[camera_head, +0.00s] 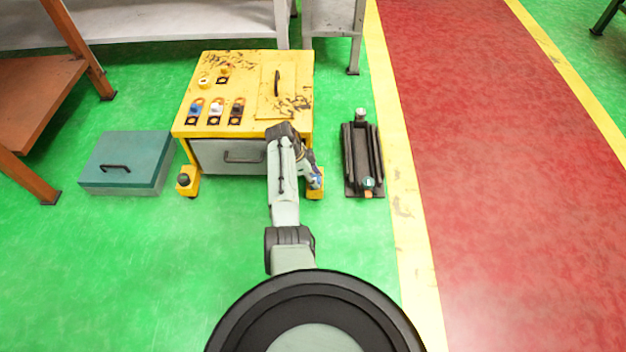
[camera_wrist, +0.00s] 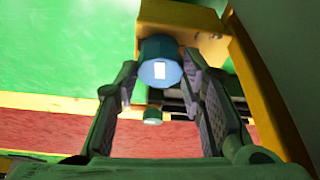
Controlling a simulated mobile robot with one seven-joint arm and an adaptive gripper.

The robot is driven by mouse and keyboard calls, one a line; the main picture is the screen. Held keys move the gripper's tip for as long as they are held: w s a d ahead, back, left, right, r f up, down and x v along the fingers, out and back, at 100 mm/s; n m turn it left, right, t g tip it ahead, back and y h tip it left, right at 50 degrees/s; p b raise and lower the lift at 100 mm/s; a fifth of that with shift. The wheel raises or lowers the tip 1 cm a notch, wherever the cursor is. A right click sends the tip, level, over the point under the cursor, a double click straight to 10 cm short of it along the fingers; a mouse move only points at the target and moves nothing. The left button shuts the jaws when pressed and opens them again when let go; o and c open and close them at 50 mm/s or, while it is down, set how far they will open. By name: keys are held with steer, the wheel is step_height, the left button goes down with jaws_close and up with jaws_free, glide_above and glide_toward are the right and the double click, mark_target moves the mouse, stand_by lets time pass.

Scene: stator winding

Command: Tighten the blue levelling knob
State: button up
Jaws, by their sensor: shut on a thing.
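The blue levelling knob (camera_wrist: 158,62) has a white rectangular mark and sits below a yellow foot of the cabinet in the wrist view. My gripper (camera_wrist: 160,72) has one finger on each side of the knob and is shut on it. In the head view my gripper (camera_head: 314,176) is at the front right foot (camera_head: 316,194) of the yellow cabinet (camera_head: 240,85). There my arm and fingers hide most of the knob. How tight the knob is cannot be told.
A black device (camera_head: 362,160) stands on the floor just right of my gripper. A teal box (camera_head: 127,160) lies on the left, near an orange-framed bench (camera_head: 30,95). The cabinet's front left foot (camera_head: 188,181) has a dark knob. Green floor in front is clear.

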steer(key=shift+d+r, duration=0.1)
steer(key=shift+r, duration=0.05)
stand_by(0.4)
steer(key=o, duration=0.9)
steer(key=shift+r, duration=0.1)
steer(key=shift+o, duration=1.1)
steer(key=v, duration=1.2)
steer(key=shift+w, duration=0.1)
